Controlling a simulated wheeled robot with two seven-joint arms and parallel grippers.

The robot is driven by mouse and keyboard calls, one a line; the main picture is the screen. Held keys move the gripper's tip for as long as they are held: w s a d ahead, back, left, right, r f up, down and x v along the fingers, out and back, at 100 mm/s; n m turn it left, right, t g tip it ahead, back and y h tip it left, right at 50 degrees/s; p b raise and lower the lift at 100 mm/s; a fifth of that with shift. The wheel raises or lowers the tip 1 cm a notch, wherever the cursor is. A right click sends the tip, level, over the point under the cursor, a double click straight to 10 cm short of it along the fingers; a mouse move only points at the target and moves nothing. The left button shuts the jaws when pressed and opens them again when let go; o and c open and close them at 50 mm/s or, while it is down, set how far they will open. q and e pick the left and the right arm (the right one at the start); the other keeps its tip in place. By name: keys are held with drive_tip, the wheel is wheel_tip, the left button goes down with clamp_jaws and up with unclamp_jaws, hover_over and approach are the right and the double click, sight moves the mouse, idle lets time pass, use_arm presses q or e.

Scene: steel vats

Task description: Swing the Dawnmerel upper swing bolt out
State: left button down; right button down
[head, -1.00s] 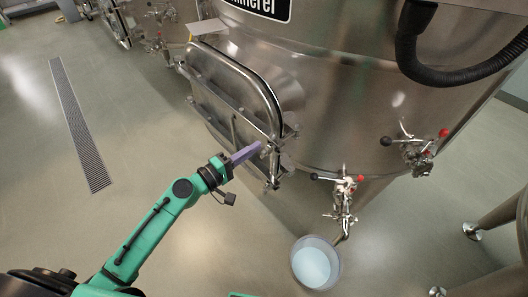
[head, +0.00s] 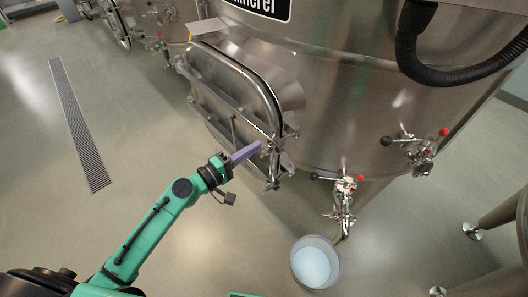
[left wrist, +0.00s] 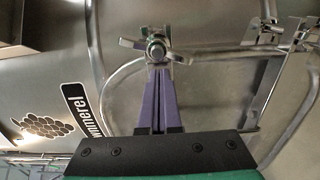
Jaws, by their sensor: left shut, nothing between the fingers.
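The Dawnmerel vat (head: 330,90) is a large steel tank; the end of its name label (head: 262,5) shows at the top of the head view. Its rectangular manway door (head: 225,100) faces lower left. In the left wrist view a swing bolt with a winged hand nut (left wrist: 156,48) sits at the door's edge. My left gripper (head: 258,147) has purple fingers, pressed together and empty. Its fingertips (left wrist: 158,72) are right at the nut; I cannot tell whether they touch it. My right gripper is not in view.
Valves with red and black knobs (head: 343,187) stick out from the vat at right. A bucket of pale liquid (head: 315,264) stands on the floor below them. A dark hose (head: 450,75) hangs at upper right. The floor at left, with a drain grate (head: 80,125), is clear.

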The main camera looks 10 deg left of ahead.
sight(266, 153)
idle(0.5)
use_arm(q)
drive_tip(key=shift+s+d+p, duration=0.7)
drive_tip(key=shift+s+d, duration=0.55)
drive_tip(key=shift+d, duration=0.15)
drive_tip(key=s+d+p, duration=0.1)
drive_tip(key=d+p, duration=0.3)
drive_tip(key=d, duration=0.7)
drive_tip(key=shift+s+d, duration=0.25)
idle(1.0)
